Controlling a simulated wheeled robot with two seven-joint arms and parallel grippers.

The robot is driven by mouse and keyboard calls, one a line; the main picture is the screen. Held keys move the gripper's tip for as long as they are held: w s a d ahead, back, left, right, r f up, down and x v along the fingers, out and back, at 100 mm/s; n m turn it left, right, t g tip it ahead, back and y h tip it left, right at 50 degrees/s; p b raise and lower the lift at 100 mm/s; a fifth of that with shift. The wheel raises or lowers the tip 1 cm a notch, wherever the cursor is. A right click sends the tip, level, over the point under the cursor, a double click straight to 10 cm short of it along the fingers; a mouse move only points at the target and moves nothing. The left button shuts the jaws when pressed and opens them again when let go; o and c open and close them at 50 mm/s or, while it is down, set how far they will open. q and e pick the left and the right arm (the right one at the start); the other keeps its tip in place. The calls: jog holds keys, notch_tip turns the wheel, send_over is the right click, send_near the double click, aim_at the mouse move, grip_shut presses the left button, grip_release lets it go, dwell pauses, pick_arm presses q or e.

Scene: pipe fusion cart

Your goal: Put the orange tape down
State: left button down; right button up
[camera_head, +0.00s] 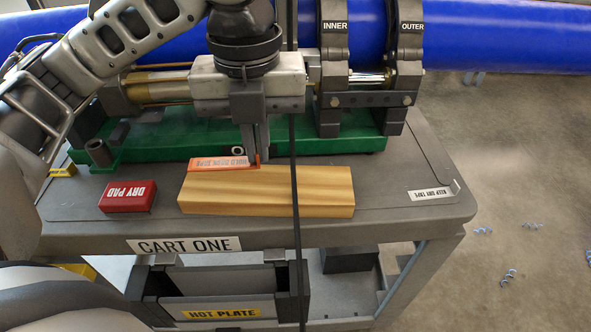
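The orange tape (222,164) is a flat orange strip with printed lettering. It lies along the back left edge of a pale wooden block (290,190) on the cart top; whether it rests on the block or is held just above it I cannot tell. My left gripper (254,158) points down over the block's back edge at the tape's right end. Its fingers are close together, with a bit of orange showing between the tips, so it appears shut on the tape. The fingers hide part of that end. My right gripper is out of view.
A red dry pad (127,197) lies left of the block. A white label (430,194) is at the cart top's right. Behind stand a green base (185,137), dark INNER and OUTER clamps (335,70) and a blue pipe (500,38).

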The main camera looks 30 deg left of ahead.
pick_arm(q)
jog(key=w+d+f, duration=0.1)
jog(key=w+f, duration=0.1)
jog(key=w, duration=0.2)
jog(key=b, duration=0.1)
send_over(309, 181)
jog(key=f, duration=0.5)
jog(key=shift+s+f, duration=0.2)
jog(key=shift+s, duration=0.15)
jog(key=f, duration=0.3)
jog(key=shift+w+f, duration=0.35)
jog(key=shift+f, duration=0.15)
jog(key=shift+f, duration=0.15)
jog(key=c, duration=1.7)
grip_release()
